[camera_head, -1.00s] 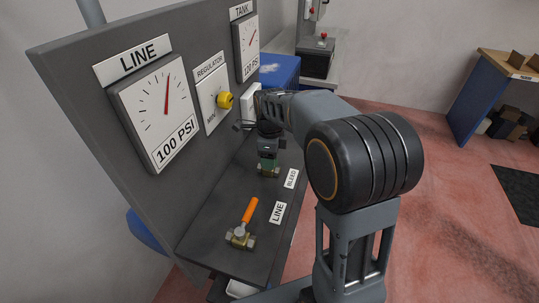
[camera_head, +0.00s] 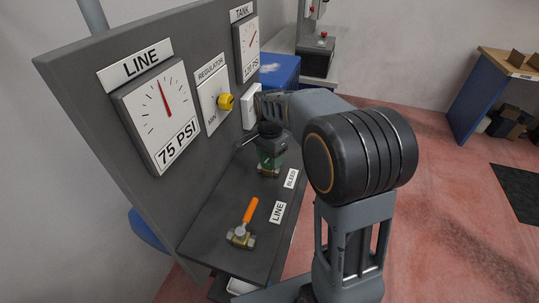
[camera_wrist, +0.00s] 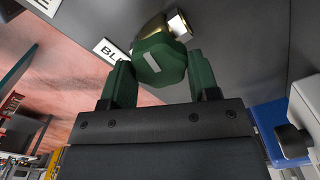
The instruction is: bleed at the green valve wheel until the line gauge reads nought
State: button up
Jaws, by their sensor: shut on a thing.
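The green valve wheel (camera_wrist: 160,62) sits between the two green fingers of my gripper (camera_wrist: 157,78) in the wrist view. A white mark shows on its face. My gripper (camera_head: 270,157) is shut on it above the brass bleed valve (camera_head: 268,173) in the head view, where the wheel is mostly hidden by my gripper. The BLEED label (camera_head: 290,178) is beside it. The LINE gauge (camera_head: 158,118) reads 75 PSI, its red needle pointing up and slightly left.
A brass valve with an orange lever (camera_head: 250,210) stands nearer on the shelf by the LINE label (camera_head: 277,212). The yellow regulator knob (camera_head: 226,101) juts from the panel. The TANK gauge (camera_head: 245,47) reads 120 PSI. A blue box (camera_head: 281,72) is behind.

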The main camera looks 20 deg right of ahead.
aim_at(269, 157)
jog(key=n, duration=0.4)
jog(key=shift+w+r+n, duration=0.1)
jog(key=shift+n, duration=0.2)
jog(key=n, duration=0.4)
jog(key=shift+a+n+p, duration=0.1)
jog(key=shift+n+p, duration=0.2)
jog(key=shift+n, duration=0.1)
jog(key=o, duration=0.9)
notch_tip(269, 157, up, 14)
jog(key=shift+f, duration=0.15)
dwell(0.5)
